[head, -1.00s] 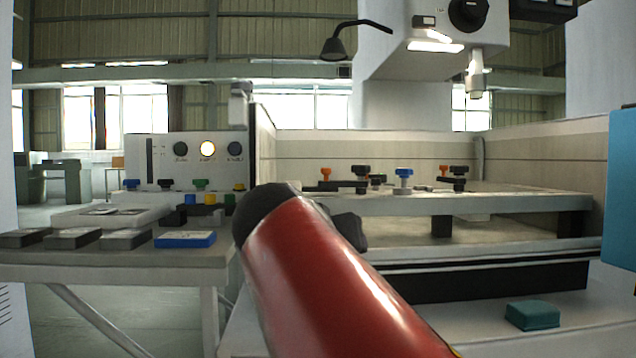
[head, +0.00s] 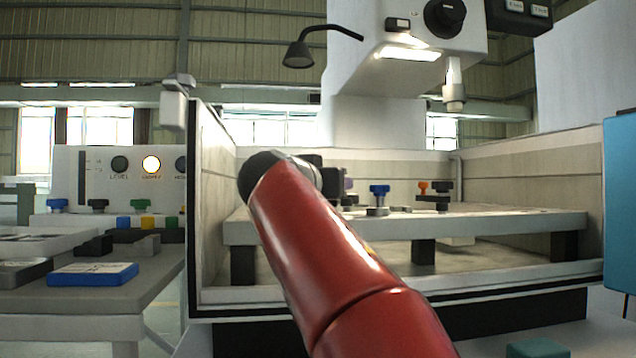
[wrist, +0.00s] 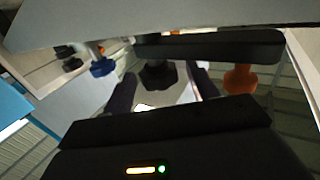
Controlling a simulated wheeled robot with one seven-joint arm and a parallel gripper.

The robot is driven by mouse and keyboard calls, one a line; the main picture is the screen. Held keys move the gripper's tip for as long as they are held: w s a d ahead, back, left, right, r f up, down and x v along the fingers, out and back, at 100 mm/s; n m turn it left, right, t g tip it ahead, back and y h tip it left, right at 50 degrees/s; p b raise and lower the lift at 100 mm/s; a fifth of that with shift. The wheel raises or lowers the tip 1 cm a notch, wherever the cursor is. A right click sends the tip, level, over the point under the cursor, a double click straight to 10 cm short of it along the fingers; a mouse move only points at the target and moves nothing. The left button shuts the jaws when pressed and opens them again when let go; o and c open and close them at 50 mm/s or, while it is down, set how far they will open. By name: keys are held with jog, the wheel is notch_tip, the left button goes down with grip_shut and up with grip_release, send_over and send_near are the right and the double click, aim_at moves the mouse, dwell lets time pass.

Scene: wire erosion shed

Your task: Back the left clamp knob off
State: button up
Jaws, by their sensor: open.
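The left clamp shows in the wrist view as a dark bar (wrist: 215,45) with a black knob (wrist: 157,75) and an orange knob (wrist: 240,78). My gripper (wrist: 162,88) is open. Its two fingers stand on either side of the black knob, with visible gaps; I cannot tell how far along the knob they reach. In the head view my red arm and dark wrist hide most of the left clamp. Part of my gripper (head: 335,187) shows just past the wrist, above the work table (head: 480,225).
A blue knob (head: 379,190) stands right of my gripper. The right clamp (head: 441,197) has black and orange knobs further right. The tank's left wall (head: 212,190) rises close beside my arm. The machine head's nozzle (head: 454,90) hangs above the table's right part.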

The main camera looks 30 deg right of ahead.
jog(key=shift+w+d, duration=0.4)
jog(key=shift+d, duration=0.05)
jog(key=c, duration=1)
jog(key=shift+o, duration=0.2)
